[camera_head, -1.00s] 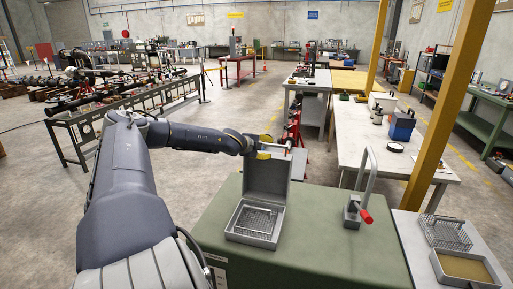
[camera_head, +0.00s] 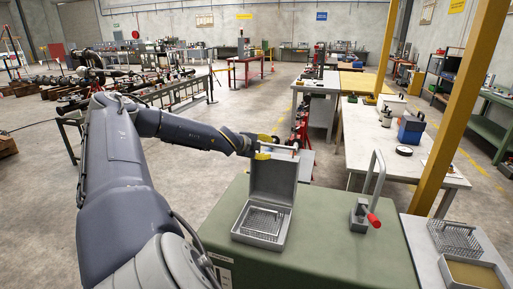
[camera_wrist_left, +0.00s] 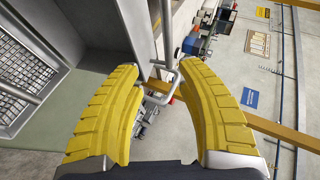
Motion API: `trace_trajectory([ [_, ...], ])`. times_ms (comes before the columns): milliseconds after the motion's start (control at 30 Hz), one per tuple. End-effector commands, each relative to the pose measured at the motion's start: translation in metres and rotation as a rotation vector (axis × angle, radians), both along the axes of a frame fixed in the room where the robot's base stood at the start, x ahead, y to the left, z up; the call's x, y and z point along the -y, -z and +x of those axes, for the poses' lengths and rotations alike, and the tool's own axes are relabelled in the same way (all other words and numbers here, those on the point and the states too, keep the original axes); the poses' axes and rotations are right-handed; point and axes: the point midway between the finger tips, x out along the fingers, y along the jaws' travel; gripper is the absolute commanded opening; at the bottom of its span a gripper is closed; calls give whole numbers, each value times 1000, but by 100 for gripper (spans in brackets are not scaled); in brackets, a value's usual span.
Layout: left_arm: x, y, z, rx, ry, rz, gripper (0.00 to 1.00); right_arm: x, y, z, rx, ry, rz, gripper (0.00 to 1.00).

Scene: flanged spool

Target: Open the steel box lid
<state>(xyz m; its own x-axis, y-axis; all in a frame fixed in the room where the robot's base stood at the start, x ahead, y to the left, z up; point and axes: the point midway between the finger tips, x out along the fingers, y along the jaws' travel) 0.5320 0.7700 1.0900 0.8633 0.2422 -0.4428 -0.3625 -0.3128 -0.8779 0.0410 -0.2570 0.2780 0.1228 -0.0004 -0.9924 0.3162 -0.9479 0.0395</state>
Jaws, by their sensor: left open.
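The steel box (camera_head: 262,225) stands on the green bench top, with its lid (camera_head: 273,181) raised upright at the back. A wire basket (camera_head: 263,221) lies inside the box. My left gripper (camera_head: 279,148) is at the upper edge of the raised lid. In the left wrist view its yellow fingers (camera_wrist_left: 160,75) are spread apart with nothing held between them. The lid (camera_wrist_left: 112,22) and the mesh basket (camera_wrist_left: 22,75) show at the left of that view. Whether a finger touches the lid I cannot tell. My right gripper is not seen.
A grey side table at the right holds another wire basket (camera_head: 455,237) and a tan-filled tray (camera_head: 470,274). A yellow post (camera_head: 462,110) rises behind it.

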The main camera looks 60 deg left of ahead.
Motion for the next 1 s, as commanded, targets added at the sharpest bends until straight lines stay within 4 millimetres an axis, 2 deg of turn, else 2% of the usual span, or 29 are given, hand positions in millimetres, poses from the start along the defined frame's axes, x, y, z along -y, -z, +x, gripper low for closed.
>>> trace_trajectory([
  [500,11,-23,-44,0,-1,2,38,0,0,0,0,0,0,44],
  [1000,13,-25,-52,0,-2,0,38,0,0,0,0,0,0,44],
])
